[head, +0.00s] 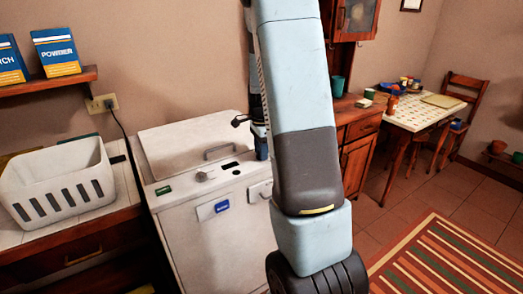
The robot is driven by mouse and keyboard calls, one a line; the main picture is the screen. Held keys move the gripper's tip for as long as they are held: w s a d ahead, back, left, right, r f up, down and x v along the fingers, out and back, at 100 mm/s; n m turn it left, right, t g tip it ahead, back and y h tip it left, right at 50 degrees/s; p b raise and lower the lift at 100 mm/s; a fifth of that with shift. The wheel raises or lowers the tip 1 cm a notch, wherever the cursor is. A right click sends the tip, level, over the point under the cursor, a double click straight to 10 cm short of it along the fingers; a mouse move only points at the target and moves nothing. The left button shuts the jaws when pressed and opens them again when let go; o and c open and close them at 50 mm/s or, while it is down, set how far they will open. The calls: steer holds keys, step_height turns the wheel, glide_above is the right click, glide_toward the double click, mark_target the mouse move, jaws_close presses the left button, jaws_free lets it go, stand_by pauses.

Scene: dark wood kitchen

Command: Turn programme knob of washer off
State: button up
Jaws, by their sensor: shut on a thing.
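My gripper (262,156) points down at the right part of this panel, mostly hidden behind my own arm. It is shut on a knob there, seemingly the programme knob. That knob and the fingertips are hidden, so I cannot tell the knob's setting.
A white laundry basket (60,185) stands on the counter (122,182) left of the washer. A shelf (50,82) with powder boxes hangs above. A wooden cabinet (357,130) is at the right. A striped rug (450,262) lies on the floor.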

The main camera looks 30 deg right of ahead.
steer(key=c, duration=0.4)
steer(key=shift+n, duration=0.4)
steer(key=n, duration=0.3)
steer(key=shift+n, duration=0.4)
steer(key=n, duration=0.4)
steer(key=shift+w, duration=0.1)
steer(key=n, duration=1.1)
steer(key=shift+n, duration=0.3)
